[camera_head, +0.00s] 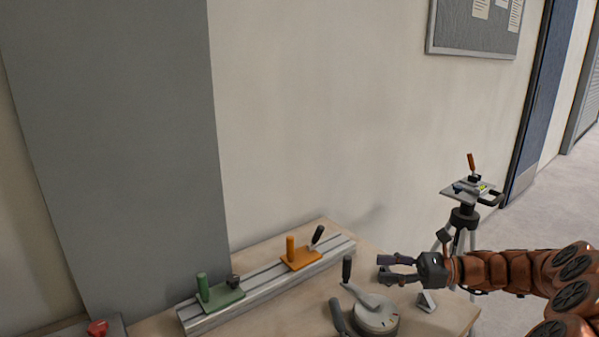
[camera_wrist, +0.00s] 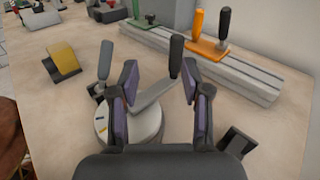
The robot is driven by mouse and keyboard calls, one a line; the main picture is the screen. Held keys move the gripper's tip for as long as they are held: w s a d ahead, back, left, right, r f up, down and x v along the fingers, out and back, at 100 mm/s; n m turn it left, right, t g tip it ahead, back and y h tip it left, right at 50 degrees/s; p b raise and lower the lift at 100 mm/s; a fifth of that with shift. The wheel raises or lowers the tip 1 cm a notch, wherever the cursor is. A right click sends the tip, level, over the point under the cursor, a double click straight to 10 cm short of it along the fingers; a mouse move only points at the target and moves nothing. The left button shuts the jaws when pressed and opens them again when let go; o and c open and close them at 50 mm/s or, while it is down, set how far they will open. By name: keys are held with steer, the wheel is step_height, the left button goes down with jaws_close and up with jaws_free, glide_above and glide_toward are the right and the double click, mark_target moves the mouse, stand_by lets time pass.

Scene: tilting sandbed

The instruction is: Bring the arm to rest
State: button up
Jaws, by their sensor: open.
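My gripper (camera_head: 392,270) is at the right of the head view, above the right part of the wooden table, at the end of my copper-coloured arm. Its two fingers are apart with nothing held between them. In the wrist view my gripper (camera_wrist: 158,100) points down over a round grey turntable-like device (camera_wrist: 120,125) with a crank arm and a dark upright handle (camera_wrist: 176,56). The handle shows between the fingers but beyond them; I cannot tell the exact distance. The same device (camera_head: 375,318) shows below my gripper in the head view.
A grey rail (camera_head: 330,249) carries an orange carriage (camera_head: 300,259) and a green carriage (camera_head: 222,299). A tripod (camera_head: 463,217) with a small plate stands beyond the table's right end. A yellow-faced wedge (camera_wrist: 66,62) lies on the table. The wall rises behind the rail.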

steer(key=s+a+r+n+g+h, duration=0.25)
steer(key=s+a+n+g, duration=0.3)
steer(key=s+a, duration=0.45)
steer(key=s+a+f+n+g+h, duration=0.1)
steer(key=s+a+f+n+h, duration=0.15)
steer(key=s, duration=0.45)
steer(key=s+a+f+n+g+h, duration=0.1)
steer(key=s+a+n+h, duration=0.1)
steer(key=s+n+h, duration=0.3)
steer(key=s+d+f+n+t+h, duration=0.1)
steer(key=s+d+f+n+h, duration=0.15)
steer(key=s+d+h, duration=0.4)
steer(key=s+d+f+n+t+h, duration=0.15)
steer(key=s+d+n, duration=0.25)
steer(key=s, duration=0.5)
steer(key=s+p+v, duration=0.2)
steer(key=p+v, duration=0.9)
steer(key=p, duration=0.1)
steer(key=shift+w+d+r+y, duration=0.2)
steer(key=shift+d+r+y, duration=0.2)
steer(key=shift+d+r, duration=0.2)
